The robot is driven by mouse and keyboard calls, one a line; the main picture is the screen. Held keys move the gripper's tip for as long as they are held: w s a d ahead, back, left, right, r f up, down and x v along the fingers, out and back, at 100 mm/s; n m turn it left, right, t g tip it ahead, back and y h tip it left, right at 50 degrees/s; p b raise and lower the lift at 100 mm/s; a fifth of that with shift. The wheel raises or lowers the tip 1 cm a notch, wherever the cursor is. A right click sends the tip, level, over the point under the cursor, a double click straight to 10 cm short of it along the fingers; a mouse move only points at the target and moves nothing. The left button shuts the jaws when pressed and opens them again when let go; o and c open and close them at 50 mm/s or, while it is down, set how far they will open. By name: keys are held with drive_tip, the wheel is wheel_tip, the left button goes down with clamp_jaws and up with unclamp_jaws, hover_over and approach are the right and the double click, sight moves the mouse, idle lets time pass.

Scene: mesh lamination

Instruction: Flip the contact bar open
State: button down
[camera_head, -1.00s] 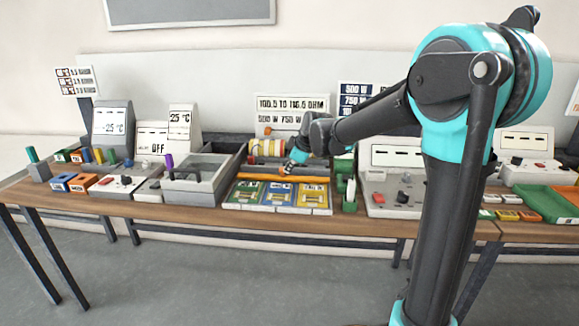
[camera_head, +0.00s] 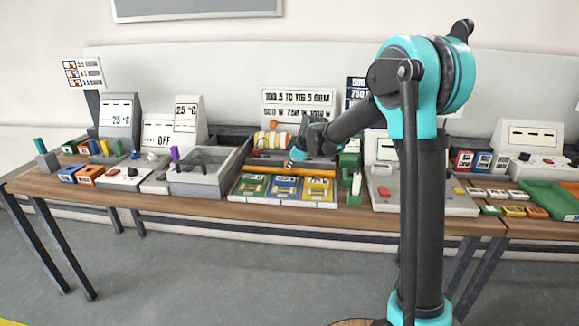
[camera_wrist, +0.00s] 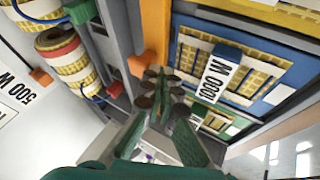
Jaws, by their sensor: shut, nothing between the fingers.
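The contact bar, which I take to be the long orange bar (camera_head: 315,172), lies across the back edge of the three mesh panels in the head view. It also shows in the wrist view (camera_wrist: 155,30), running up from the fingertips. My gripper (camera_head: 291,163) is at the bar, near its middle in the head view. In the wrist view the fingers of my gripper (camera_wrist: 158,88) are closed together beside the bar's near end; whether they touch it is unclear. The fingers hide part of the bar.
Green (camera_head: 249,187), blue (camera_head: 284,189) and yellow (camera_head: 319,191) panels lie in front of the bar. Striped rolls (camera_head: 272,140) stand behind it. A grey open box (camera_head: 205,178) stands to the left, and a green fixture (camera_head: 352,180) stands close on the right.

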drive_tip(key=w, duration=0.4)
drive_tip(key=shift+w, duration=0.35)
